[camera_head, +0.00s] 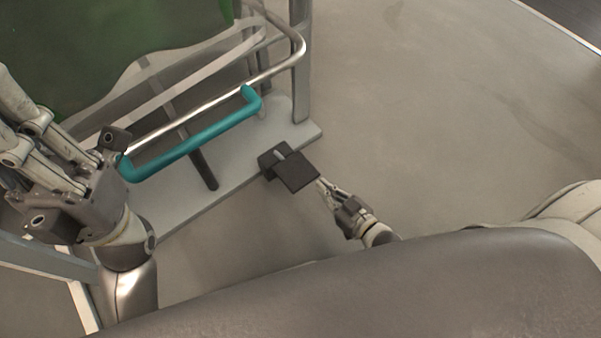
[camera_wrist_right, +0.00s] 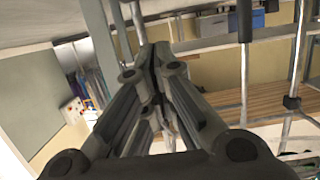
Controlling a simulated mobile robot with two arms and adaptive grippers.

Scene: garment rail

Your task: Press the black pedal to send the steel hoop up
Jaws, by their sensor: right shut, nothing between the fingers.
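The black pedal (camera_head: 297,171) sticks out from the front edge of the pale base plate, low on the floor. My right gripper (camera_head: 322,185) is shut and empty, with its fingertips at the pedal's right edge; I cannot tell whether they touch it. Its closed fingers also show in the right wrist view (camera_wrist_right: 157,62), where I cannot make out the pedal. The steel hoop (camera_head: 299,47) is a bent silver tube above the base plate. My left gripper (camera_head: 30,135) is at the left, near the teal handle; I cannot tell if it is open.
A teal handle bar (camera_head: 195,143) runs in front of the hoop, above the base plate (camera_head: 232,184). A green garment (camera_head: 100,40) hangs at the upper left. A grey post (camera_head: 301,65) stands at the plate's right end. The floor to the right is clear.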

